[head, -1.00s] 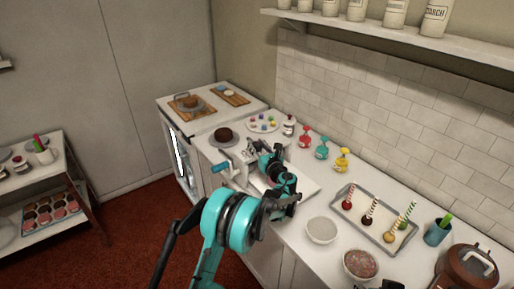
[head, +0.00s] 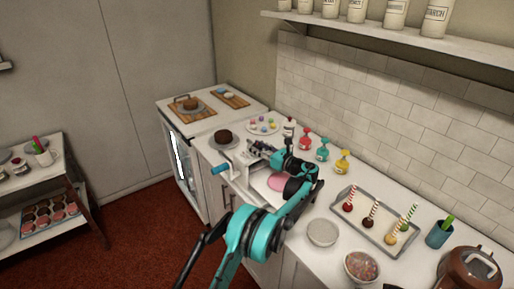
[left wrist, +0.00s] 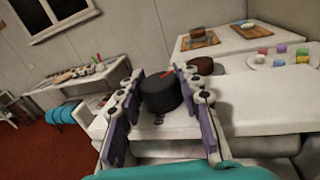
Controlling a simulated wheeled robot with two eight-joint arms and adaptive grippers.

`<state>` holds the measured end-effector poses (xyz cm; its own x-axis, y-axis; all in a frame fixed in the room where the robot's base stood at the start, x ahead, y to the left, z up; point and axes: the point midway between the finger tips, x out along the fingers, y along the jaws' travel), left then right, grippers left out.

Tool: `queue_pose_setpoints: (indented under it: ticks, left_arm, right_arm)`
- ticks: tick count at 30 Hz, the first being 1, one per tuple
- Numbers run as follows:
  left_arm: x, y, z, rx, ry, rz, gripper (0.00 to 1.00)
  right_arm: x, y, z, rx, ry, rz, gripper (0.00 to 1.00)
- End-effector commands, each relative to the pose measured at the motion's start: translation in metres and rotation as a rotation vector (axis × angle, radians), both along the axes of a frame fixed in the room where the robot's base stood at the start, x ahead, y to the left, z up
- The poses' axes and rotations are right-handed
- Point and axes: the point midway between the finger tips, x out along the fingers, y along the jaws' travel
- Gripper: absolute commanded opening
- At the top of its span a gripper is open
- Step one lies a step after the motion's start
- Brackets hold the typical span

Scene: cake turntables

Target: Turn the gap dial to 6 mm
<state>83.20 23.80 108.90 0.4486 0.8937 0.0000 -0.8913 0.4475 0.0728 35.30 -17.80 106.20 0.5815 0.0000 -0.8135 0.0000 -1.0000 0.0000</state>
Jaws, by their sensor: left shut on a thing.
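The gap dial (left wrist: 160,95) is a dark round knob with a red pointer line on top, seen in the left wrist view. The pointer slants up to the right there. My left gripper (left wrist: 158,82) has one finger on each side of the dial and is shut on it. In the head view my left gripper (head: 260,150) is at the far end of the white dough sheeter (head: 240,178), where the dial is too small to make out. I cannot read the scale or its numbers. My right gripper is not in view.
The sheeter has a teal crank handle (head: 221,168) on its left side and pink dough (head: 277,182) below my arm. A dark cake (head: 223,137) stands behind it. Coloured bottles (head: 305,140) stand close by on the right, then a tray of cake pops (head: 375,222).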

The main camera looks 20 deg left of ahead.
Motion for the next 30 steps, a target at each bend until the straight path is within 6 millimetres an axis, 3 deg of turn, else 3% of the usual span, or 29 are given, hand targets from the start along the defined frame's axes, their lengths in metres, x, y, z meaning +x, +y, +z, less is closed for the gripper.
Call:
queue_pose_setpoints:
  ticks: [6, 7, 9, 20, 23, 30]
  left_arm:
    - [0.000, 0.000, 0.000, 0.000, 0.001, -0.001, 0.05]
    - [0.000, 0.000, 0.000, 0.000, 0.001, -0.001, 0.42]
    - [0.000, 0.000, 0.000, 0.000, 0.001, -0.001, 0.57]
    - [-0.002, -0.004, 0.000, 0.000, 0.000, -0.002, 0.57]
    - [-0.007, -0.016, 0.000, 0.000, 0.000, -0.004, 0.57]
    - [-0.031, -0.063, 0.000, 0.000, 0.000, -0.005, 0.57]
  right_arm:
    - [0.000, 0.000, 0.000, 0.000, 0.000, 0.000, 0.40]
    - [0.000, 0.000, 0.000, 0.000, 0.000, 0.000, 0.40]
    - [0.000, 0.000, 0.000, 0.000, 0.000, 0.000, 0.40]
    - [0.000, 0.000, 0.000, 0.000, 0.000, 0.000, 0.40]
    - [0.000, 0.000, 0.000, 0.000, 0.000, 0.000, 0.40]
    - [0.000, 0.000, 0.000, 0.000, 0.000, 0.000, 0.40]
